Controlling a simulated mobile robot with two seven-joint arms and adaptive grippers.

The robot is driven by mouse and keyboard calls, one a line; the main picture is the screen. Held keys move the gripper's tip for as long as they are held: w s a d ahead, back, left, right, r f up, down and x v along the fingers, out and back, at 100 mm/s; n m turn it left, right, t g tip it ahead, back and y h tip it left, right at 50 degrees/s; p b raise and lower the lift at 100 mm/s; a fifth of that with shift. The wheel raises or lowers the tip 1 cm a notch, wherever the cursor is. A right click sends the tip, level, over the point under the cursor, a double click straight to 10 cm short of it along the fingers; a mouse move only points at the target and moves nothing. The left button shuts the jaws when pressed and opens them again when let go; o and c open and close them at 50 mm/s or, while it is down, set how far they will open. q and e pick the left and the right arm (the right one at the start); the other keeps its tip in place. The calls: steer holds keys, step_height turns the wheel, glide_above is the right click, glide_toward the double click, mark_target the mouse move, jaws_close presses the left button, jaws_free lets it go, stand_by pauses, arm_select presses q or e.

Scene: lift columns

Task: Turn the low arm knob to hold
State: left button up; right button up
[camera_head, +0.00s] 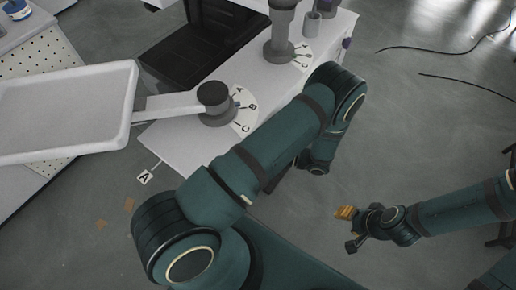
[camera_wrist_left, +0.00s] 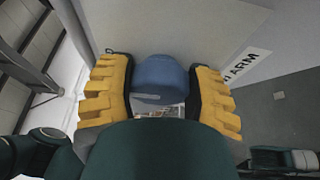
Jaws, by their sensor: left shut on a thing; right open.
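A blue knob (camera_wrist_left: 160,76) stands on a pale panel in the left wrist view, beside a label (camera_wrist_left: 248,68) whose visible part reads "ARM". My left gripper (camera_wrist_left: 160,98) has its yellow fingers on both sides of the knob and is shut on it. A thin pale line shows on the knob's lower edge; its setting cannot be read. In the head view my left arm covers this knob and the left gripper. My right gripper (camera_head: 348,214) is open and empty above the floor at the right.
The white cabinet (camera_head: 182,147) carries a grey column (camera_head: 215,105) by a dial marked A, B, C. A second column (camera_head: 281,35) stands farther back with its own dial. A white tray (camera_head: 128,95) juts left.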

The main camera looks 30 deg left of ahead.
stand_by(0.4)
arm_select(q)
steer(key=o, duration=1.2)
steer(key=v, duration=1.2)
